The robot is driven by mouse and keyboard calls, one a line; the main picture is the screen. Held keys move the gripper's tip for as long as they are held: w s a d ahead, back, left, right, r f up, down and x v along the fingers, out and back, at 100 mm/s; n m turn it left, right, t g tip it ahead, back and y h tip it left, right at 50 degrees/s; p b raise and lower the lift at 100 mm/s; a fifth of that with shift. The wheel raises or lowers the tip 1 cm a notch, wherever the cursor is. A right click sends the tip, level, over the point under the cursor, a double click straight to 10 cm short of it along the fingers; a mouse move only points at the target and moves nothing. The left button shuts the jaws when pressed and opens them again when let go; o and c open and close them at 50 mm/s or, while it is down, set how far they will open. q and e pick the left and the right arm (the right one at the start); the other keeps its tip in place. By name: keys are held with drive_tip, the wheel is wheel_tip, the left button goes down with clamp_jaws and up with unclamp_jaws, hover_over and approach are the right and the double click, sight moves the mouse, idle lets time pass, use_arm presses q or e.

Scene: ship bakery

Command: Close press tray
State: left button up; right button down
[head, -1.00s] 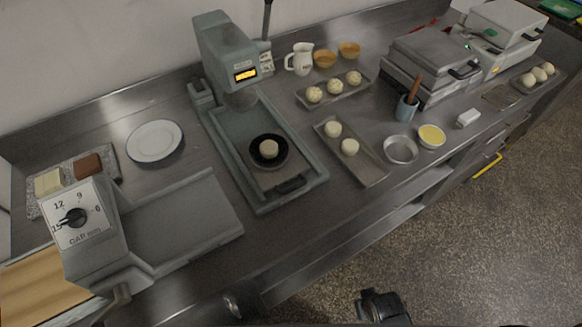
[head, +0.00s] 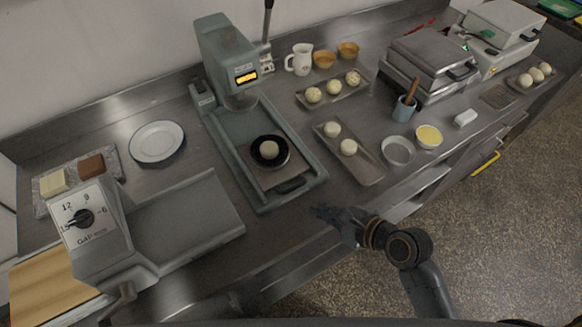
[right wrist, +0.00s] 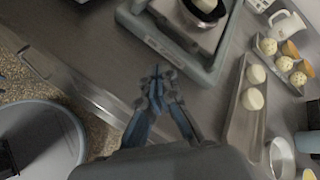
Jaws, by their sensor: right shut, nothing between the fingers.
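The grey-green press (head: 225,52) stands on the steel counter with its lever up. Its press tray (head: 262,178) is slid out toward the front of the base, with a dark handle (head: 291,186) at its front edge. A round black dish (head: 284,157) with a pale dough ball (head: 269,149) sits on the tray, forward of the press head. My right gripper (head: 322,211) is shut and empty, just in front of the press base's near right corner. In the right wrist view its fingertips (right wrist: 155,72) point at the base front, apart from the handle. A dark shape, seemingly my left gripper (head: 242,300), is at the bottom, unclear.
A tray with two dough balls (head: 371,172) lies right of the press. A machine with a gap dial (head: 90,225) and flat bed stands left, beside a white plate (head: 157,141). The counter's front edge runs below my right gripper. Bare counter lies before the press.

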sight(280, 162)
drive_tip(key=w+m, duration=0.1)
drive_tip(key=m, duration=0.1)
drive_tip(key=w+r+m+t+y, duration=0.1)
drive_tip(key=m, duration=0.2)
drive_tip(key=w+r+m+t, duration=0.1)
drive_tip(key=w+m, duration=0.1)
drive_tip(key=shift+w+a+m, duration=0.1)
drive_tip(key=shift+m, duration=0.3)
drive_tip(key=shift+w+r+m+y, duration=0.25)
drive_tip(key=shift+w+m, duration=0.2)
drive_tip(key=shift+m, duration=0.25)
use_arm(q)
drive_tip(key=shift+w+a+r+p, duration=0.1)
drive_tip(key=shift+r+p, duration=0.45)
use_arm(e)
drive_tip(key=x, duration=0.9)
drive_tip(key=shift+w+a+f, duration=0.1)
drive_tip(key=shift+w+a, duration=0.15)
drive_tip(key=shift+w, duration=0.1)
drive_tip(key=shift+w, duration=0.1)
